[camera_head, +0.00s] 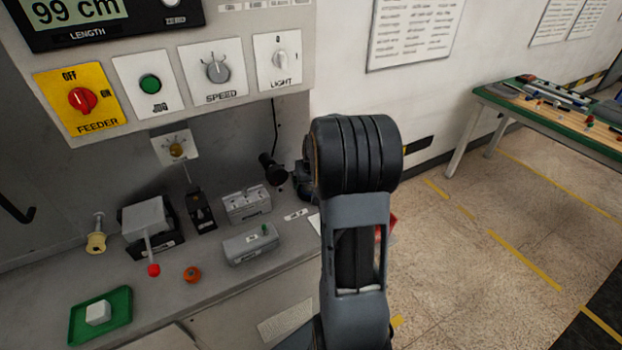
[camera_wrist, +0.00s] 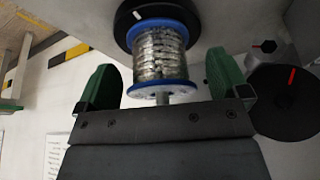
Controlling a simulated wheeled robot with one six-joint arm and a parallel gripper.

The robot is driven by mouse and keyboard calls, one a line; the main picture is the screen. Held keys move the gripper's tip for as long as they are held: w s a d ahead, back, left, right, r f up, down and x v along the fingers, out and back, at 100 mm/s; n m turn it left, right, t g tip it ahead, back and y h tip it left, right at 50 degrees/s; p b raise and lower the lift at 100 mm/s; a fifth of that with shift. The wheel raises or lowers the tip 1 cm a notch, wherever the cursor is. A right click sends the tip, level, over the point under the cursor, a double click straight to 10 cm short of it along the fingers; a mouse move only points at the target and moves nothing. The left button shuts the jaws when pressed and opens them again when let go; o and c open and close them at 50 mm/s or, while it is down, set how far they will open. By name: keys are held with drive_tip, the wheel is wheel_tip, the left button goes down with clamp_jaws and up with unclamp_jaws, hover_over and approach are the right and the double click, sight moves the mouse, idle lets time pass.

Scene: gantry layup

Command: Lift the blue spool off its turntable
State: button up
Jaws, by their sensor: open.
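The blue spool (camera_wrist: 160,55) shows in the wrist view, with blue flanges and a silvery winding between them. It sits against a black round turntable (camera_wrist: 122,22), and a short metal stub sticks out of its near end. My gripper (camera_wrist: 162,75) is open, with one green finger on each side of the spool. There is a visible gap between each finger and the spool, and I see no contact. In the head view my arm stands in front, and the spool, turntable and gripper fingers cannot be made out there.
A black disc with a red mark (camera_wrist: 297,100) and a hexagonal grey part (camera_wrist: 268,48) lie right of my gripper in the wrist view. In the head view, a control panel (camera_head: 160,60) overhangs a grey bench with a green tray (camera_head: 80,335) and a red-knobbed lever (camera_head: 153,270). Open floor lies right.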

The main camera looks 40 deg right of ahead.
drive_tip(key=c, duration=1.1)
